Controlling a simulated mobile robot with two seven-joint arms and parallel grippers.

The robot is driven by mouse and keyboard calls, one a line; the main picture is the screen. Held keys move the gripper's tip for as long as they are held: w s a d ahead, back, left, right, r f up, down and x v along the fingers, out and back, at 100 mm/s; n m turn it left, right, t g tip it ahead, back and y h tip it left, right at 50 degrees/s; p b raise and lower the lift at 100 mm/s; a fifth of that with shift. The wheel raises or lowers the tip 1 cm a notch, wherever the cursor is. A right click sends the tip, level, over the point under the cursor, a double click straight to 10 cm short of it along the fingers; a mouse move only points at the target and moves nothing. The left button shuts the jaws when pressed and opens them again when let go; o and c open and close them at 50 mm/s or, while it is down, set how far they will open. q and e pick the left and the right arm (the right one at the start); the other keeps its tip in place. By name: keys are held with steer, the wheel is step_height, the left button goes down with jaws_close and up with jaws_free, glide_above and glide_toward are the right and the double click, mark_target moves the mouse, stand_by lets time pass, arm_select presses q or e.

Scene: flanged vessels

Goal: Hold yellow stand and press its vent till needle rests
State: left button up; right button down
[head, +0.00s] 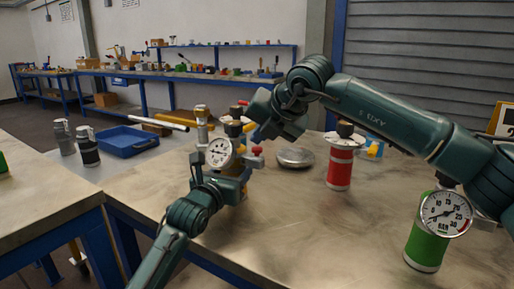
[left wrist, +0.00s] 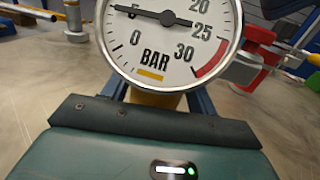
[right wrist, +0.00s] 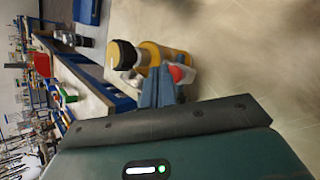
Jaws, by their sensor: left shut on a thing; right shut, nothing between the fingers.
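The yellow stand (head: 243,190) is on the metal table, with a round white pressure gauge (head: 219,153) on its front and a dark top. My left gripper (head: 222,175) is shut on the stand below the gauge. In the left wrist view the gauge (left wrist: 170,45) fills the top; its dark needle points left, just above the 5 mark. A red knob (head: 257,151) sticks out at the stand's right; it also shows in the right wrist view (right wrist: 179,73). My right gripper (head: 255,137) is shut and empty, close to the red knob; contact cannot be told.
A red vessel (head: 339,170) and a silver dish (head: 295,157) stand to the right of the stand. A green vessel (head: 424,245) with its own gauge (head: 446,214) is at the front right. A blue tray (head: 128,143) lies at the back left. The front middle of the table is clear.

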mark_target(259, 149)
steer(key=shift+f, duration=0.6)
stand_by(2.3)
steer(key=shift+r, duration=1)
steer(key=shift+r, duration=2.55)
stand_by(1.1)
steer(key=shift+a+r+m+t+h, duration=0.1)
steer(key=shift+r+m+t+h, duration=0.1)
steer(key=shift+r+m+h, duration=0.7)
steer(key=shift+a+r+m+t+h, duration=0.1)
steer(key=shift+r+m+t+h, duration=0.2)
steer(key=shift+m+h, duration=0.65)
steer(key=shift+a+r+m+t+h, duration=0.1)
steer(key=shift+r+m+h, duration=0.55)
steer(key=shift+m, duration=0.6)
